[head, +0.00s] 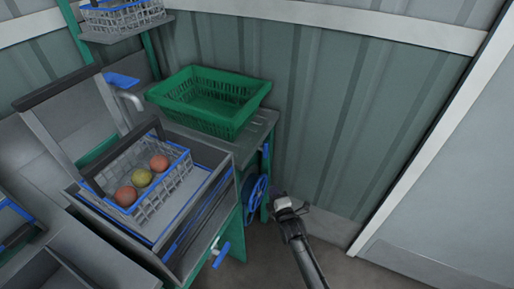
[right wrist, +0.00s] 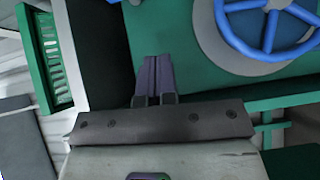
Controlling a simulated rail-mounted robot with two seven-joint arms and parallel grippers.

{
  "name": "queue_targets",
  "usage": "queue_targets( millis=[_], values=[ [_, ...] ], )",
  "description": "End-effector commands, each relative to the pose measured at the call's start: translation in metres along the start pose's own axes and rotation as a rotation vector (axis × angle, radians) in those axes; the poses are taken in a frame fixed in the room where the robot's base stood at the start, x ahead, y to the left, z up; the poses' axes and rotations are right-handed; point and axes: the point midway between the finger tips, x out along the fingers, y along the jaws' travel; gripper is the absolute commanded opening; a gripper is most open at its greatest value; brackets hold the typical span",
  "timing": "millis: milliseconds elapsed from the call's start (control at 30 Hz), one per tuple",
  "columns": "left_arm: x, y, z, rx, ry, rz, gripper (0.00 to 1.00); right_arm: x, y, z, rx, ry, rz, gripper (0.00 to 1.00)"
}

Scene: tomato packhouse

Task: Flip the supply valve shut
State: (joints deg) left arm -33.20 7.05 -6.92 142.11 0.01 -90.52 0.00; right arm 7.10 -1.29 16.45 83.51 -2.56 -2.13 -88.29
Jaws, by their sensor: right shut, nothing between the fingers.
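A blue lever (head: 221,255) sits on a small pale fitting at the front of the green stand, low in the head view. A second blue lever (head: 122,80) lies above a curved grey pipe at the back left. I cannot tell for certain which one is the supply valve. A blue spoked handwheel (head: 254,198) is on the stand's right side; it also shows in the right wrist view (right wrist: 272,22). My right gripper (head: 284,205) is just right of the handwheel, apart from the levers. Its fingers (right wrist: 154,75) are together and empty. My left gripper is not in view.
A green crate (head: 238,118) stands on the grey shelf behind. Another basket (head: 122,20) is on the upper shelf. Floor (head: 375,274) right of the stand is clear, with a corrugated wall behind.

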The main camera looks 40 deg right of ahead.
Motion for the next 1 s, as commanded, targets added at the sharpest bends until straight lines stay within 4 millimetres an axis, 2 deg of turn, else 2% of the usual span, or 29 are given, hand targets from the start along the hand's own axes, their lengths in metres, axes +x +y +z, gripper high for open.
queue_targets(
  millis=[133, 633, 767, 1000],
  values=[
    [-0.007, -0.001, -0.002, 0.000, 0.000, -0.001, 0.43, 0.006, 0.010, 0.000, -0.035, -0.009, 0.031, 0.00],
    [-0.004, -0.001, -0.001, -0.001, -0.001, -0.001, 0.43, 0.011, 0.010, 0.001, -0.042, -0.010, 0.040, 0.00],
    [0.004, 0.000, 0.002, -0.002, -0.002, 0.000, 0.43, 0.025, 0.009, 0.001, -0.042, -0.010, 0.041, 0.00],
    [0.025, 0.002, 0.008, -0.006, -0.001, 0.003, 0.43, 0.070, 0.009, 0.001, -0.041, -0.010, 0.040, 0.00]
  ],
)
